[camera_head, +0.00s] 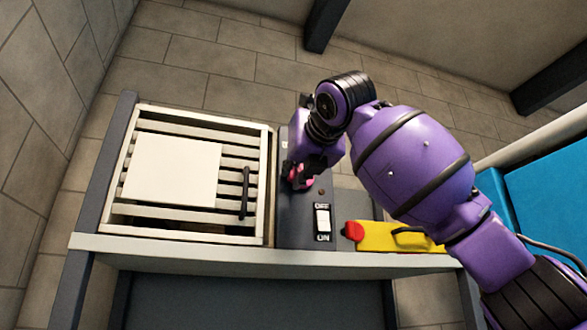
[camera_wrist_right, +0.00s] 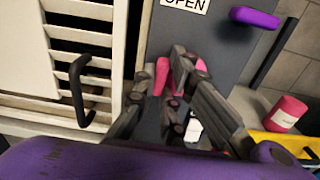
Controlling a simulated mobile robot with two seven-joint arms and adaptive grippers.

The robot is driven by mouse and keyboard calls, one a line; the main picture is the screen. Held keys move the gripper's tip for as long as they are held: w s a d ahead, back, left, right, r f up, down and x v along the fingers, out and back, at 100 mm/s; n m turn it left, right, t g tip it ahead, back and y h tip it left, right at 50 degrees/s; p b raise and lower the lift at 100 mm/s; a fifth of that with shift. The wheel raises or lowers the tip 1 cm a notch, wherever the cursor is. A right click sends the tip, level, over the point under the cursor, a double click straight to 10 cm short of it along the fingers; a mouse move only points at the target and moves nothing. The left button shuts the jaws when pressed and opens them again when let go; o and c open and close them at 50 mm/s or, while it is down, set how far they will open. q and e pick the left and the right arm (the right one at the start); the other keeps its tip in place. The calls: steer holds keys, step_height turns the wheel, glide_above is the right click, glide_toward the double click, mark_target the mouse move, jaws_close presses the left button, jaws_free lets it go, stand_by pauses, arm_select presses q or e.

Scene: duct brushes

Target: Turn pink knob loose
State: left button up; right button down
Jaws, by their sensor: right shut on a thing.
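The pink knob (camera_head: 297,175) is on the dark grey panel (camera_head: 300,228), right of the slatted cover. In the right wrist view the pink knob (camera_wrist_right: 162,76) shows between the dark fingers. My right gripper (camera_head: 304,172) is shut on it, and the fingers hide part of it. The right gripper (camera_wrist_right: 172,90) also fills the middle of the wrist view. A label reading OPEN (camera_wrist_right: 185,4) is above the knob on the panel. My left gripper is not in view.
A slatted white cover (camera_head: 255,150) with a black handle (camera_head: 245,192) is left of the panel. An OFF/ON switch (camera_head: 322,220) is below the knob. A yellow tool with a red end (camera_head: 375,236) lies at the right. A purple bar (camera_wrist_right: 255,17) sits upper right in the wrist view.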

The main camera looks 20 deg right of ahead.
steer(key=shift+f, duration=0.1)
steer(key=c, duration=1.8)
jaws_free()
steer(key=shift+s, duration=0.1)
steer(key=s, duration=1.2)
steer(key=shift+d, duration=0.2)
steer(key=shift+w, duration=0.1)
